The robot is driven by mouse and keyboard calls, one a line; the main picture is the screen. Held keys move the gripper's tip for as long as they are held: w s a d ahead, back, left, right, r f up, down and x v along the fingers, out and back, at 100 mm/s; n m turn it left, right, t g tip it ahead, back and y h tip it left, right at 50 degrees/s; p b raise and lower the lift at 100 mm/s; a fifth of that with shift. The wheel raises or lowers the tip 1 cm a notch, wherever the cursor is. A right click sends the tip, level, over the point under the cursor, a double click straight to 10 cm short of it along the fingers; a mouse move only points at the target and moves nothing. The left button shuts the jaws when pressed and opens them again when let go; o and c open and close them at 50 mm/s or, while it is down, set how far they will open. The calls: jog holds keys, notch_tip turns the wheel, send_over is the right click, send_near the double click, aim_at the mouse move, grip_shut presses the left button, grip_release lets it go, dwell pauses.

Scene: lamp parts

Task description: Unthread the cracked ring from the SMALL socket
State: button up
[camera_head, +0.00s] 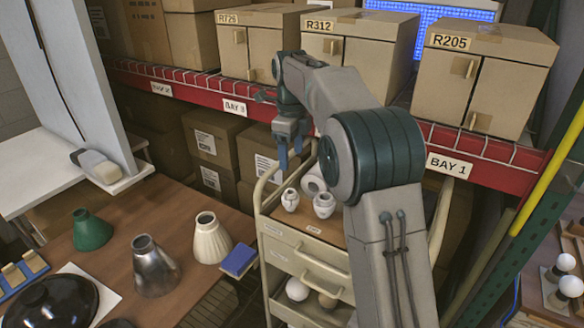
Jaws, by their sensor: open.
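Two small white socket-like pieces stand on the wooden top of a beige drawer cart: a left piece (290,200) and a right piece (324,206). A larger white round piece with a dark opening (312,183) lies behind them. The pieces are too small in view to tell which is the SMALL socket or to see a crack or a ring. My gripper (289,162) is open and empty, fingers pointing down, above and behind the left piece and apart from it. My arm covers the right part of the cart top.
The beige cart (283,245) holds more round parts on a lower level. A brown table (115,225) at left bears a green shade (92,230), a metal shade (155,266) and a cream shade (211,239). A red shelf (190,98) with boxes stands behind.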

aim_at(291, 190)
notch_tip(291, 190, down, 13)
jog(key=shift+p, duration=0.6)
jog(key=c, duration=1.2)
jog(key=n, duration=0.4)
jog(key=shift+r+n+p, duration=0.1)
jog(key=shift+n+p, duration=0.25)
jog(key=shift+n, duration=0.05)
jog(key=shift+w+n, duration=0.1)
jog(key=shift+n, duration=1)
jog(key=shift+n, duration=0.9)
jog(key=n+p, duration=0.1)
jog(key=n, duration=0.4)
jog(key=shift+w, duration=0.1)
